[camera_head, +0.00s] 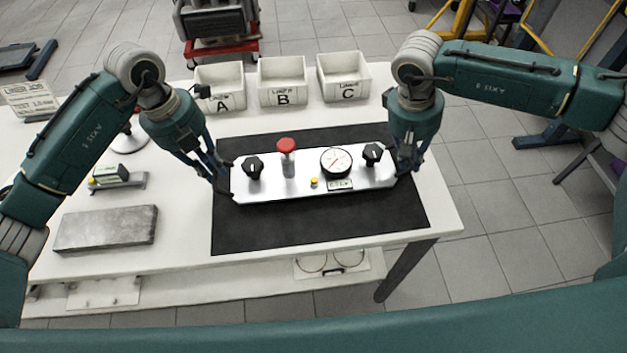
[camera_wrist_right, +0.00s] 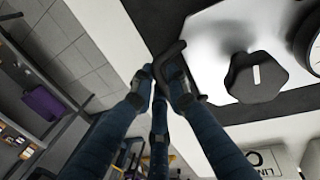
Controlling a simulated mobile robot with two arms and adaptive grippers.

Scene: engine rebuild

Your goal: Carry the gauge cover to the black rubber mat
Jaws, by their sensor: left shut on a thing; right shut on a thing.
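In the right wrist view, my fingers (camera_wrist_right: 163,85) close at a dark handle beside the silver plate (camera_wrist_right: 215,50).
Bins A (camera_head: 219,76), B (camera_head: 282,70) and C (camera_head: 344,66) line the back of the white table. A grey slab (camera_head: 106,229) and a small level-like tool (camera_head: 117,178) lie at the left. The mat is otherwise clear in front of the cover.

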